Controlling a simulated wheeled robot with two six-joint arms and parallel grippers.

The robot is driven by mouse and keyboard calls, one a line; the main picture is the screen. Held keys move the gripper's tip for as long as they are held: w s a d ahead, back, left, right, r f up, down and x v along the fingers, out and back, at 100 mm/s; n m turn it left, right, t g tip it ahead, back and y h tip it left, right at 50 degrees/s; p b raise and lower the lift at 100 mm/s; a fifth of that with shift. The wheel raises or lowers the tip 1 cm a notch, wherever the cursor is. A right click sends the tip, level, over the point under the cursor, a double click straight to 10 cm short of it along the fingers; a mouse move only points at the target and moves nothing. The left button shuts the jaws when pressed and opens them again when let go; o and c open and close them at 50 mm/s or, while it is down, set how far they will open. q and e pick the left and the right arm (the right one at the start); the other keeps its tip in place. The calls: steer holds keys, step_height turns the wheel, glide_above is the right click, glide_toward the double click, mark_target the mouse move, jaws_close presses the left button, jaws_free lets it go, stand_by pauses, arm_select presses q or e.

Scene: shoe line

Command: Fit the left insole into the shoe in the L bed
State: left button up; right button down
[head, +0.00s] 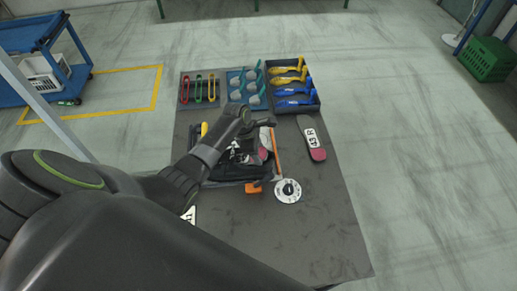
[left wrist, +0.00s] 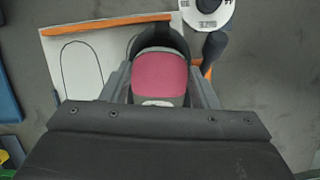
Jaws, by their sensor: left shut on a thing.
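My left gripper (head: 262,123) reaches over the middle of the table. In the left wrist view its fingers (left wrist: 160,82) are shut on an insole (left wrist: 160,72) with a pink heel part. A dark, rounded shoe opening (left wrist: 178,38) lies beyond and around the insole's far end; I cannot tell how deep the insole sits. The bed's white panel (left wrist: 78,68) has an orange edge and a drawn outline. In the head view my arm partly hides the dark shoe (head: 238,158). My right gripper is not in view.
An insole marked 43 R (head: 311,136) lies to the right on the dark table (head: 325,225). A white disc (head: 288,191) lies near the bed's front right corner. Trays of tools and parts line the back, including a dark tray (head: 318,103). The table's front right is clear.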

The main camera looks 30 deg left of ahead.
arm_select(q)
steer(key=o, duration=1)
steer(key=shift+f, duration=0.1)
steer(key=shift+o, duration=0.2)
steer(key=shift+r+p, duration=1.6)
steer(key=shift+p, duration=0.25)
step_height(320, 180, up, 7)
steer(key=shift+s+f, duration=0.1)
steer(key=shift+f, duration=0.05)
stand_by(0.6)
